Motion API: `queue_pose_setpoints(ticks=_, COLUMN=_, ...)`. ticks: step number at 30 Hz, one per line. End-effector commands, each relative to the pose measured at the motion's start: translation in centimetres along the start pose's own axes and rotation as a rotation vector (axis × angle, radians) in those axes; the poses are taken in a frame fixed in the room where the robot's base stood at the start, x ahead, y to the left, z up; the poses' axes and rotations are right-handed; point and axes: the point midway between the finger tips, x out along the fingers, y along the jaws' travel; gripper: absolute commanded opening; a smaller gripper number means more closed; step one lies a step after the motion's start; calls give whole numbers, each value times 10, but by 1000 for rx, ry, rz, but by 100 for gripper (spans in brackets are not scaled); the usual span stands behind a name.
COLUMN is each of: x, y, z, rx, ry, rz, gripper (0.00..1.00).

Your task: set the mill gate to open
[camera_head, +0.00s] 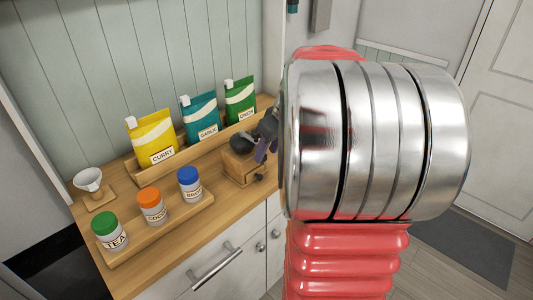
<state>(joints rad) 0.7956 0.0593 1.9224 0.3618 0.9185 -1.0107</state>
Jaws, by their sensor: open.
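The mill (239,167) is a wooden box with a dark rounded top, on the right part of the wooden counter. A small dark knob shows low on its right side. My gripper (264,148), dark grey, is at the upper right of the mill, its fingers close to the dark top. It is open, with nothing seen between the fingers. I cannot tell whether it touches the mill. My large silver and red arm hides the area right of the mill. I cannot make out the mill's gate or its setting.
Yellow, teal and green pouches (152,138) stand in a wooden rack behind. Three jars with green, orange and blue lids (152,206) stand on a wooden tray in front. The counter's front edge is above white drawers.

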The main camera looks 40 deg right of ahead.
Motion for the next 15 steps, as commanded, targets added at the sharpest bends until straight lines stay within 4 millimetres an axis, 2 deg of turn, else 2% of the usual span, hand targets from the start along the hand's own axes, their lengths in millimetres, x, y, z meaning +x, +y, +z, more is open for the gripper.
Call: queue_pose_setpoints(ticks=15, x=-90, y=1, z=0, rx=1, ry=1, rz=3, gripper=41)
